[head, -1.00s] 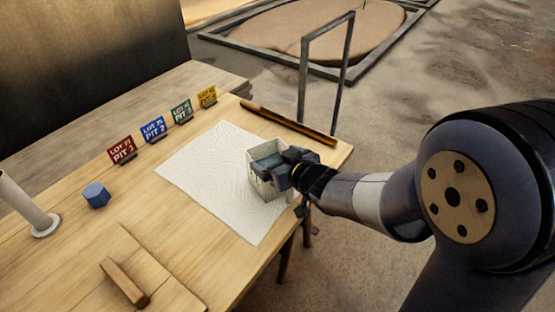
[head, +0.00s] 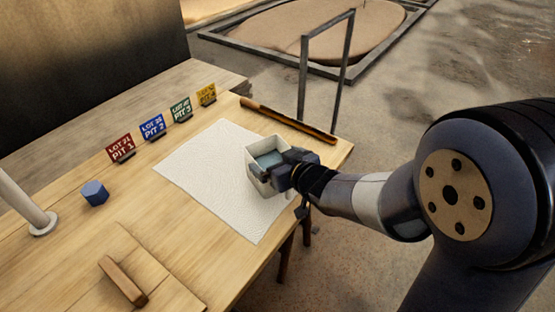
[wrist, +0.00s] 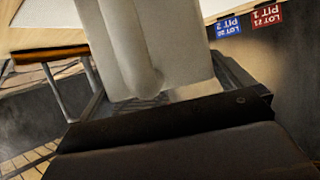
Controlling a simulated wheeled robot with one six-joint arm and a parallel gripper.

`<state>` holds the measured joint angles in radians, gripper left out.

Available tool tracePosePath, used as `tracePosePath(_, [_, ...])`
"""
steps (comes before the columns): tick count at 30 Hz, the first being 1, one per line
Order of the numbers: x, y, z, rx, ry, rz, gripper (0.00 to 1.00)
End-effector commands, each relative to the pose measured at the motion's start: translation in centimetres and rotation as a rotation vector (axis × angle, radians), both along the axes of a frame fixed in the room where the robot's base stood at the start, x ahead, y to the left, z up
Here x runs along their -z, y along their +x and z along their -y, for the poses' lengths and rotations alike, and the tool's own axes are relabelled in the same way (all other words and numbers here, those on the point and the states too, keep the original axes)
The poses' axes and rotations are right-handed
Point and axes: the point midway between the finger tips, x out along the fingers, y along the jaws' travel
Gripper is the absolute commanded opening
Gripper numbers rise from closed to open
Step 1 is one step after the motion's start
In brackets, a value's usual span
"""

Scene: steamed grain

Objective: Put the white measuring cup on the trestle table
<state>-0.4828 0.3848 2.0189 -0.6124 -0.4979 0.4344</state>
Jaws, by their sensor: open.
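The white measuring cup (head: 256,172) is a square, open-topped box with a grey-blue inside, at the right end of the trestle table (head: 200,225), over the white cloth. Whether its base touches the cloth is hard to tell. My gripper (head: 284,172) is open at the cup's right side, close against it, and hides that side. In the wrist view the cup's pale wall and a rounded upright part (wrist: 135,50) fill the space in front of the dark gripper (wrist: 165,105). Any contact with the fingers is not clear.
A white textured cloth (head: 200,170) lies under the cup. A dark-and-wood rod (head: 290,122) lies along the far right edge. Several coloured pit signs (head: 152,127), a blue block (head: 95,193), a white post (head: 25,205) and a wooden bar (head: 123,282) stand or lie to the left.

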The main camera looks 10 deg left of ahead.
Motion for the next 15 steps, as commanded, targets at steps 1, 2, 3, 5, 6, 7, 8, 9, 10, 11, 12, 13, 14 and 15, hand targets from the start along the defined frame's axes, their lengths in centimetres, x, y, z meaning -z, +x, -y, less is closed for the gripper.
tracePosePath(1, [-0.8,0.0,0.0,0.0,0.001,0.001,1.0])
tracePosePath(2, [-1.1,0.0,0.0,0.0,0.001,0.002,1.0])
tracePosePath(3, [-1.6,0.0,0.0,0.0,0.001,0.003,1.0])
tracePosePath(5, [-1.8,-0.7,0.8,0.001,0.001,0.003,1.0])
tracePosePath(6, [-2.2,-1.2,1.4,0.002,0.002,0.003,1.0])
tracePosePath(7, [-2.4,-1.7,1.8,0.001,0.002,0.005,1.0])
tracePosePath(8, [-2.6,-2.1,2.2,0.001,0.002,0.005,1.0])
tracePosePath(9, [-3.1,-2.6,2.8,0.002,0.003,0.006,1.0])
tracePosePath(10, [-3.3,-3.0,3.2,0.003,0.003,0.004,1.0])
tracePosePath(11, [-3.6,-3.5,3.6,0.002,0.002,0.005,1.0])
tracePosePath(12, [-3.8,-4.0,4.1,0.002,0.002,0.005,1.0])
tracePosePath(13, [-4.2,-4.4,4.5,0.002,0.003,0.006,1.0])
tracePosePath(14, [-4.4,-4.8,4.9,0.003,0.003,0.005,1.0])
tracePosePath(15, [-4.7,-5.3,5.4,0.002,0.003,0.006,1.0])
